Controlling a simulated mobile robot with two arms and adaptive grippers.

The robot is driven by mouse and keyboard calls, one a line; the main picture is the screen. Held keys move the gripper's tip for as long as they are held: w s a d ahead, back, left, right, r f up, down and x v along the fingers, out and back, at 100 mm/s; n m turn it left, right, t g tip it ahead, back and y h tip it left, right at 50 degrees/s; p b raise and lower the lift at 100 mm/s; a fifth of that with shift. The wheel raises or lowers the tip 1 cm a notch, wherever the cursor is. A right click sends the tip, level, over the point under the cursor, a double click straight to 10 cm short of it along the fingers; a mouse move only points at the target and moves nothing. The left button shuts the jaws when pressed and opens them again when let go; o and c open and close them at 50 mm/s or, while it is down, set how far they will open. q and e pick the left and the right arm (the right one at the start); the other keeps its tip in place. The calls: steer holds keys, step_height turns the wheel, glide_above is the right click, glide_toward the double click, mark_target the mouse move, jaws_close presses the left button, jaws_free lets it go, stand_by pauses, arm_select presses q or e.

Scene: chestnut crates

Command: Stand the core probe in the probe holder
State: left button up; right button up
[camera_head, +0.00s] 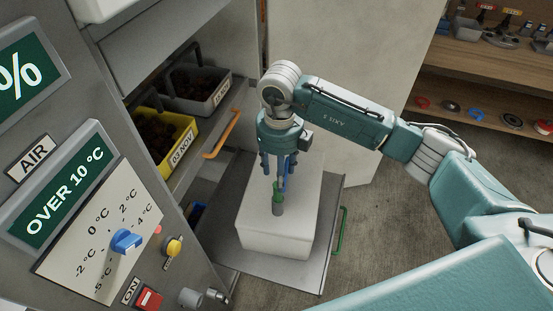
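My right gripper (277,174) reaches in from the right and points down over a pale block (262,239). Just below its blue fingers is a slim upright piece, green above and grey below (278,208), on or just above the block. It looks like the core probe, but I cannot tell where probe ends and any holder begins. The fingertips overlap its top in the picture. I cannot tell whether they grip it. No separate probe holder can be made out with certainty. My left gripper is out of view.
The block stands on a grey pulled-out tray (310,273) with a green handle (339,231). At left are a control panel (100,225), a yellow crate (180,150) and a grey crate (213,105) of dark contents. An orange handle (222,134) juts out. Floor is clear at right.

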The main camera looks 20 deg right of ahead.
mark_target(278, 198)
steer(key=f, duration=0.2)
steer(key=f+p, duration=0.1)
steer(key=f, duration=0.4)
steer(key=shift+w+a+p, duration=0.15)
steer(key=shift+w+p, duration=0.2)
steer(key=shift+p, duration=0.05)
steer(key=shift+s+f, duration=0.15)
steer(key=shift+f, duration=0.45)
jaws_close()
steer(key=shift+r+p, duration=0.35)
steer(key=shift+r, duration=0.3)
